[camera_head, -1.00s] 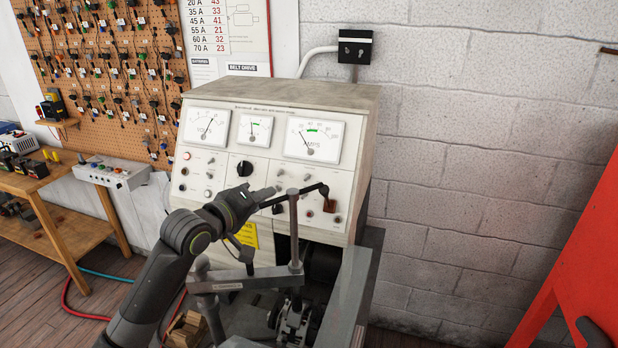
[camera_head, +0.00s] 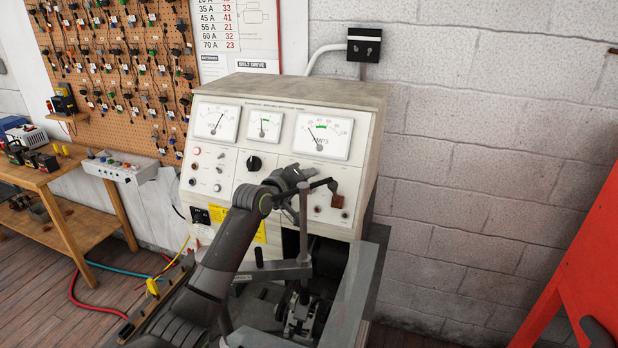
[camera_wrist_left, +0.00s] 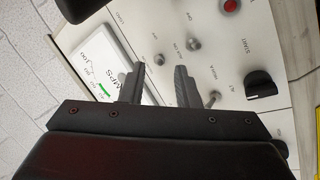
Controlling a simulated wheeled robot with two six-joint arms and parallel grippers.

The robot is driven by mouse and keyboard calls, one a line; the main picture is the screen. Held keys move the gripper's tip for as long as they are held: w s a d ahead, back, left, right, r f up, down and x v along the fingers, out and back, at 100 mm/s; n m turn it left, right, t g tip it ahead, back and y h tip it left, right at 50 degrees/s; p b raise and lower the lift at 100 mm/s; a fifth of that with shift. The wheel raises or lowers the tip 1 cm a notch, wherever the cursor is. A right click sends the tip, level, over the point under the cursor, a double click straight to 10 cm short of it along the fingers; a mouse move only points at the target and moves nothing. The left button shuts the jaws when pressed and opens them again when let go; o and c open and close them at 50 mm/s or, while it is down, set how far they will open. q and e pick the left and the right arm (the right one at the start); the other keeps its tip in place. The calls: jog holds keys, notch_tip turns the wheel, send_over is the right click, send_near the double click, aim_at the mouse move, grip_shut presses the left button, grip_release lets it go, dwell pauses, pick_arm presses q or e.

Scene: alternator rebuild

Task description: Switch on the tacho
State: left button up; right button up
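The test bench's cream control panel (camera_head: 228,170) has dial meters on top and switches and knobs below. My left gripper (camera_head: 303,174) is in front of the switches under the amps meter (camera_head: 323,136) and hides several of them in the head view. In the left wrist view, its two fingers (camera_wrist_left: 159,68) are open and empty. A small metal toggle switch (camera_wrist_left: 159,60) shows in the gap between the fingertips; contact is not visible. More toggles stand beside the fingers, one upper right (camera_wrist_left: 194,45) and one lower right (camera_wrist_left: 213,98). I cannot tell which label reads tacho.
A black knob (camera_wrist_left: 259,84) and a red button (camera_wrist_left: 230,5) lie right of the toggles in the wrist view. A metal post (camera_head: 304,225) with a crank arm stands close before the panel. A red frame (camera_head: 585,250) is at the right.

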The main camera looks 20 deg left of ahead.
pick_arm(q)
jog(key=shift+x, duration=1.05)
grip_shut()
